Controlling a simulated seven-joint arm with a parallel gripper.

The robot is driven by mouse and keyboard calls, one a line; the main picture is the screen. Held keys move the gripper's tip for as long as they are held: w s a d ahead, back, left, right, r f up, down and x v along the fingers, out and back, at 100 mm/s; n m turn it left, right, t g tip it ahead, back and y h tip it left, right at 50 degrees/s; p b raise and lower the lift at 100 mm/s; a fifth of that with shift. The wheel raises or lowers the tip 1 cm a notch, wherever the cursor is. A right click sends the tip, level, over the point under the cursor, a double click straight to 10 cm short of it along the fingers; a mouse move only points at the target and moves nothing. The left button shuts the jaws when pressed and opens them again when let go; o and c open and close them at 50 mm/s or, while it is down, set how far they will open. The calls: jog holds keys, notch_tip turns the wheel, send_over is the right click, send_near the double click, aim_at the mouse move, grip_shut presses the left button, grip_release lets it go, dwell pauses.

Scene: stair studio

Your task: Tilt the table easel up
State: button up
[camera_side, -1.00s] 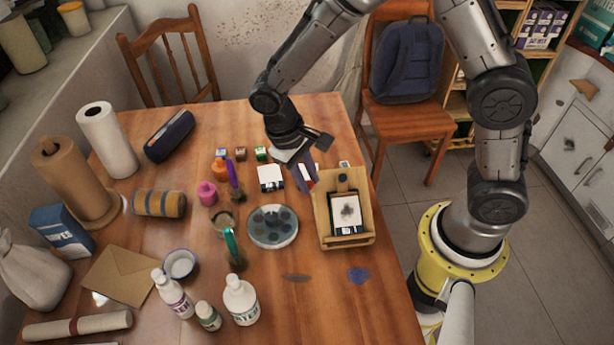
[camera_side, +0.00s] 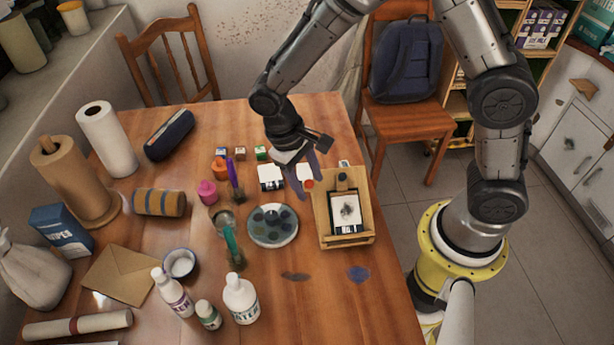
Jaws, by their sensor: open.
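The table easel (camera_side: 325,236) is a small light-wood frame at the right side of the table. It lies low, with a front ledge, and holds a small pale picture with a dark smudge (camera_side: 346,211). My gripper (camera_side: 305,180) is open, pointing down just left of the easel's upper left corner. Its fingers look apart from the easel, but the exact gap is hard to judge. The fingers partly cover small white and red items behind them.
A round paint palette (camera_side: 272,238) lies left of the easel. A jar with a green-handled brush (camera_side: 230,240), a pink bottle (camera_side: 207,192) and white bottles (camera_side: 241,302) stand farther left. The table in front of the easel is clear apart from paint stains (camera_side: 359,275).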

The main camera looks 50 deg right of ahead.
jog(key=v, duration=1.3)
jog(key=shift+r, duration=0.4)
jog(key=shift+a, duration=0.15)
jog(key=s+d+r+m+t+y, duration=0.15)
jog(key=s+d+r+t, duration=0.25)
jog(key=s+d+r, duration=0.5)
jog(key=s+d+f+n+t, duration=0.2)
jog(key=s+f+t, duration=0.1)
jog(key=s, duration=0.5)
jog(key=shift+s+f+t, duration=0.2)
jog(key=shift+s+t, duration=0.1)
jog(key=shift+t, duration=0.2)
jog(key=shift+d+y, duration=0.1)
jog(key=shift+y, duration=0.15)
